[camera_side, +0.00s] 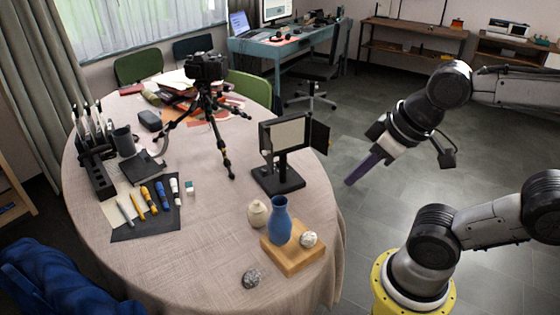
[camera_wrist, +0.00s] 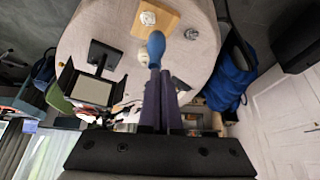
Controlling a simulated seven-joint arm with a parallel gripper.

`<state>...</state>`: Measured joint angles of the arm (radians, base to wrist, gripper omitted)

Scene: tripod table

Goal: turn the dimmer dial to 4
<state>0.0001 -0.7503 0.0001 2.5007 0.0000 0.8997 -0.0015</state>
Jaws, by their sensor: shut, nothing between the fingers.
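The lamp (camera_side: 284,135) is a panel light with dark side flaps, upright on a black base (camera_side: 278,180) at the right part of the round table. It also shows in the wrist view (camera_wrist: 95,89), at the left. I cannot make out the dimmer dial or its numbers; it is too small or hidden. My gripper (camera_side: 351,181) has purple fingers, shut and empty, pointing down-left in the air to the right of the lamp, apart from it. In the wrist view its fingers (camera_wrist: 158,95) lie side by side below the blue vase.
The blue vase (camera_side: 280,222), a white jar (camera_side: 257,213) and a pale stone (camera_side: 308,239) stand at or on a wooden board (camera_side: 293,257) in front of the lamp. A tripod camera (camera_side: 206,68) stands behind left.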

